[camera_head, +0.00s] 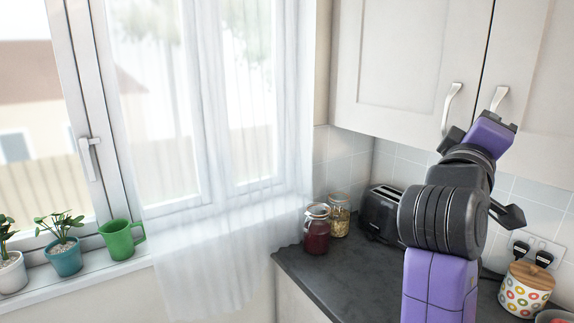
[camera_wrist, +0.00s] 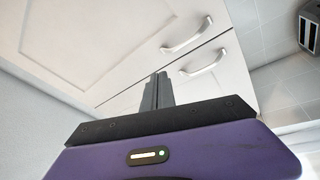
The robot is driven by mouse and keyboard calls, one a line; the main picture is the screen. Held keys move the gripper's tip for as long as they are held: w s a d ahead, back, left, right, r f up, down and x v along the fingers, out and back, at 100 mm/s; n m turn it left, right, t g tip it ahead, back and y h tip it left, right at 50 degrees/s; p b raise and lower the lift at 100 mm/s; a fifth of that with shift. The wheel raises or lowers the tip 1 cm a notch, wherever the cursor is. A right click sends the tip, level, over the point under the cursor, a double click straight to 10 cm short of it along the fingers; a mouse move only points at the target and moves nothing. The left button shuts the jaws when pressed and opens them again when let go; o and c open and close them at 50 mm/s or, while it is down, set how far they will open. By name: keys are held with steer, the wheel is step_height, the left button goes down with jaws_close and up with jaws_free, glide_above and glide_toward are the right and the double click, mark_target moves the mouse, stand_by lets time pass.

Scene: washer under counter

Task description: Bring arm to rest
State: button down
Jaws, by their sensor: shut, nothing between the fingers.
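My arm rises at the right of the head view, with purple and dark grey links, in front of the counter and wall cupboard. In the wrist view my gripper (camera_wrist: 157,92) shows its two dark fingers together, shut and empty. Behind the fingers are the white cupboard doors (camera_wrist: 110,40) with two silver handles (camera_wrist: 187,36). The same cupboard (camera_head: 400,65) fills the upper right of the head view. In the head view the arm's end lies in front of the cupboard doors, close to the handles; whether it touches them I cannot tell.
The dark counter (camera_head: 310,275) holds a red jar (camera_head: 317,232), a pasta jar (camera_head: 339,215), a black toaster (camera_head: 381,214) and a dotted canister (camera_head: 525,290). A green mug (camera_head: 121,239) and potted plants (camera_head: 65,252) stand on the windowsill. A sheer curtain (camera_head: 215,240) hangs left of the counter.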

steer(key=s+a+f+n+t+y+b, duration=0.1)
steer(key=s+a+f+t+y, duration=0.15)
steer(key=a+f+y, duration=0.45)
steer(key=s+a+f+n+t+y+b, duration=0.1)
steer(key=s+a+f+t+y, duration=0.15)
steer(key=f, duration=0.75)
steer(key=s+a+f+n+t+y+b, duration=0.1)
steer(key=s+a+f+t+y, duration=0.25)
steer(key=f, duration=0.55)
steer(key=s+a+f+m+g+y+b, duration=0.1)
steer(key=s+f+m+g, duration=0.1)
steer(key=s+f, duration=0.6)
steer(key=s+a+f+m+g+y+b, duration=0.1)
steer(key=s+f, duration=0.6)
steer(key=s, duration=0.7)
steer(key=s+a+f+m+g+b, duration=0.1)
steer(key=s+f+m+g+b, duration=0.1)
steer(key=s+f+g, duration=0.3)
steer(key=s+f+m, duration=0.1)
steer(key=s+f, duration=0.2)
steer(key=s, duration=0.4)
steer(key=shift+a+f+m+y, duration=0.25)
steer(key=shift+f+m+y, duration=0.05)
steer(key=shift+m+y, duration=0.1)
